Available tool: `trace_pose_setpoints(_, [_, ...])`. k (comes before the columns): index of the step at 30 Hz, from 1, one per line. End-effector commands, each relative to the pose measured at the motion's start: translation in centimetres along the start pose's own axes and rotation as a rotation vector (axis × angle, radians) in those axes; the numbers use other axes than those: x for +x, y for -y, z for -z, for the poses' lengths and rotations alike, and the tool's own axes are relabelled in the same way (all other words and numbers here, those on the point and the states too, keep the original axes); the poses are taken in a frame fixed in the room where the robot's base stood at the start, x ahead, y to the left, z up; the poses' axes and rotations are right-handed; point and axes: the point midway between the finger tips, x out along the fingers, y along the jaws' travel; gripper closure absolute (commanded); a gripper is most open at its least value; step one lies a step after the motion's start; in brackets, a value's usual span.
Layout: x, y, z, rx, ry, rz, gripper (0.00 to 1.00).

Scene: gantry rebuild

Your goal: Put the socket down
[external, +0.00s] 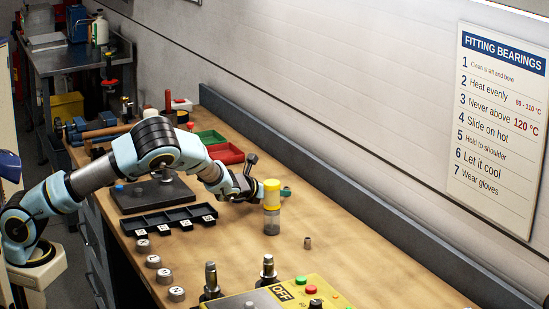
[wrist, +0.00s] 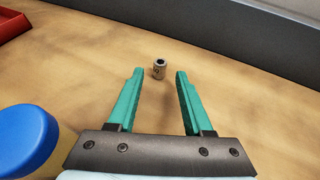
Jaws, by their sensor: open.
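The socket (wrist: 159,70) is a small grey metal cylinder with a dark hole in its top. It stands upright on the wooden bench. In the wrist view it shows in the gap between the green fingertips of my gripper (wrist: 158,74), with clear space on both sides, and neither finger touches it. A small metal cylinder that looks like the socket (external: 307,243) stands on the open bench in the external view. There my gripper (external: 285,191) is higher in the picture, partly behind a yellow-topped jar, with its fingers apart and empty.
The yellow-topped jar (external: 271,196) is near my gripper in the external view. A red tray (external: 224,153) and a black slotted tray (external: 170,220) lie farther left. A blue-topped object (wrist: 27,138) fills the wrist view's lower left. The bench around the socket is bare.

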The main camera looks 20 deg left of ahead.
Motion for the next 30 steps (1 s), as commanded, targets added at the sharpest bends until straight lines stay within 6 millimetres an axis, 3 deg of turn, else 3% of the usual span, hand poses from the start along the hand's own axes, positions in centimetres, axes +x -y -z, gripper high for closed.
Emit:
trace_pose_setpoints(9, [-6.7,0.2,0.2,0.001,0.0,0.003,0.49])
trace_pose_setpoints(15, [-9.4,0.1,0.1,-0.001,0.0,0.002,0.49])
trace_pose_setpoints(30, [-10.1,0.0,0.1,0.0,0.0,0.001,0.49])
